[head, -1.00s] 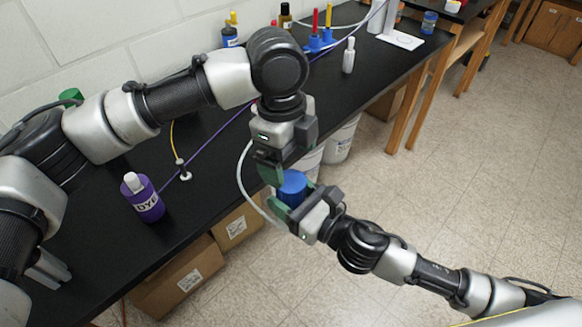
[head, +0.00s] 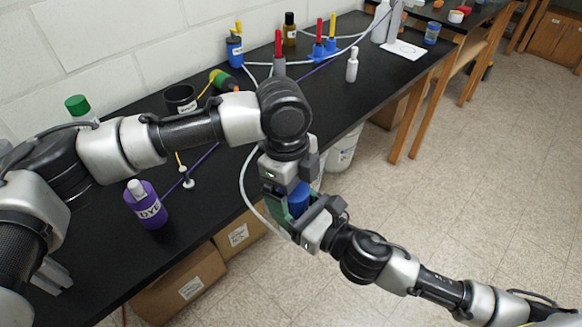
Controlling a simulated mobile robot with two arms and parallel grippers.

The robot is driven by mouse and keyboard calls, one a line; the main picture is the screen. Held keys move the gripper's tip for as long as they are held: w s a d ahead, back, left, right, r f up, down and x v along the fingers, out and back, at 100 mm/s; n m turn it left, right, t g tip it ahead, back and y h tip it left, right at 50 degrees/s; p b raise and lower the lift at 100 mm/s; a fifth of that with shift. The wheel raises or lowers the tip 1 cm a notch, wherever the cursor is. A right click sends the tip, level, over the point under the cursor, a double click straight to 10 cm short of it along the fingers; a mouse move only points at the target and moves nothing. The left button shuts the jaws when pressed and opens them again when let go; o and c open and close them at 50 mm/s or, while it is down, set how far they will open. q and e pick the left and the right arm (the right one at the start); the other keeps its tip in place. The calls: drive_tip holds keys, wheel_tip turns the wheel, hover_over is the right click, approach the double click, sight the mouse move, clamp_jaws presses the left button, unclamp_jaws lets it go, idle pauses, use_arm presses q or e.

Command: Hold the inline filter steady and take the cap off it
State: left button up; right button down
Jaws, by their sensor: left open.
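The blue ribbed cylinder (head: 299,198) is the visible part of the inline filter; I cannot tell cap from body. It is in the air off the bench's front edge. My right gripper (head: 303,218) comes from the lower right, with its fingers on either side of the filter, and looks shut on it. My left gripper (head: 290,190) points down from above, open, with its fingers around the blue top. I see no clear grip by it. The fingers hide much of the filter.
A pale hose (head: 244,185) loops beside the grippers. On the black bench (head: 225,185) stand a purple dye bottle (head: 147,205), a black cup (head: 180,99) and a white bottle (head: 352,65). Cardboard boxes (head: 185,285) are below. The floor at right is clear.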

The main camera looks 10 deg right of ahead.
use_arm(q)
drive_tip(key=shift+f, duration=0.45)
drive_tip(key=c, duration=1.1)
drive_tip(key=o, duration=1)
drive_tip(key=shift+r, duration=0.15)
